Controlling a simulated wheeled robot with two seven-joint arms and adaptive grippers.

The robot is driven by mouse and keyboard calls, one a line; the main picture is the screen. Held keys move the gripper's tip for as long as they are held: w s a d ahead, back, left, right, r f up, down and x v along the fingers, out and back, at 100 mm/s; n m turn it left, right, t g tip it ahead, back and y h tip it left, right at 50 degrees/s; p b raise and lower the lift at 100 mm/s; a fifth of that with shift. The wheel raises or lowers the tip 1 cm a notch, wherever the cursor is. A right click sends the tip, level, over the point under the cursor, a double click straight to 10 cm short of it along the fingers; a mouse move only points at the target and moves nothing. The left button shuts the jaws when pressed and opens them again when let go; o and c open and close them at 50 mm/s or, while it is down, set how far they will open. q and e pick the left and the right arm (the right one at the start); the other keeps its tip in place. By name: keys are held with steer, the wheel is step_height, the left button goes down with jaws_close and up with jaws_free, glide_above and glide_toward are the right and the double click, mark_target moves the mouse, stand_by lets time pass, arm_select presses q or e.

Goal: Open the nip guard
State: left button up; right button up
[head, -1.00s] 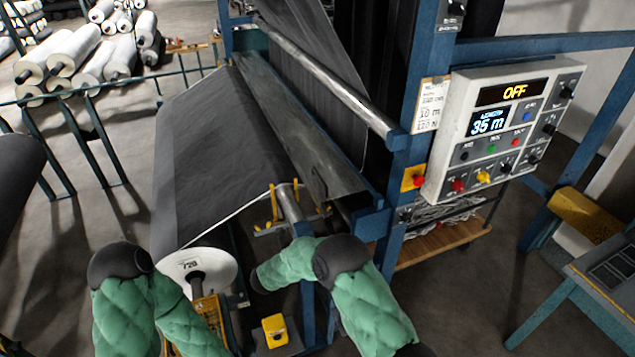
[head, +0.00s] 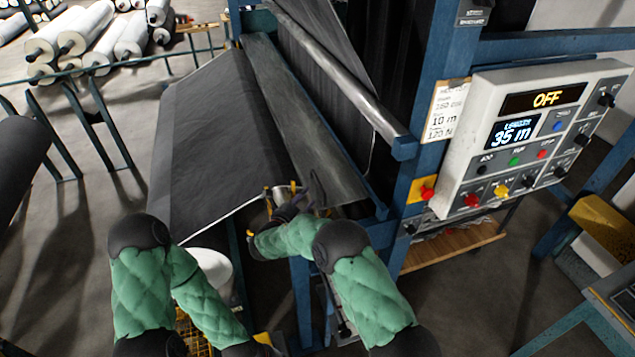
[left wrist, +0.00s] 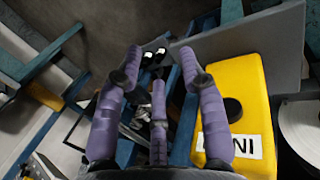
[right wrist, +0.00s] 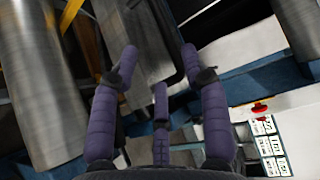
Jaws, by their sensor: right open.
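The nip guard looks to be the long grey metal panel (head: 310,130) along the front of the blue machine frame. In the right wrist view, a grey panel (right wrist: 135,38) with a dark bent bar (right wrist: 168,40) at its edge lies ahead of the fingers. My right gripper (head: 305,195) is open at the panel's near end; the right wrist view shows nothing between its fingers (right wrist: 158,62). Whether it touches the bar I cannot tell. My left gripper is low at the head view's bottom edge; in the left wrist view its fingers (left wrist: 160,58) are spread and empty.
The control panel (head: 530,130) reads OFF and 35 m. A red button on a yellow plate (head: 423,190) sits on the blue post. A yellow box (left wrist: 235,100) is close beside my left fingers. A shiny metal roller (right wrist: 38,80) is left of my right gripper.

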mark_target(315, 192)
steer(key=x, duration=0.9)
steer(key=shift+d, duration=0.1)
jaws_close()
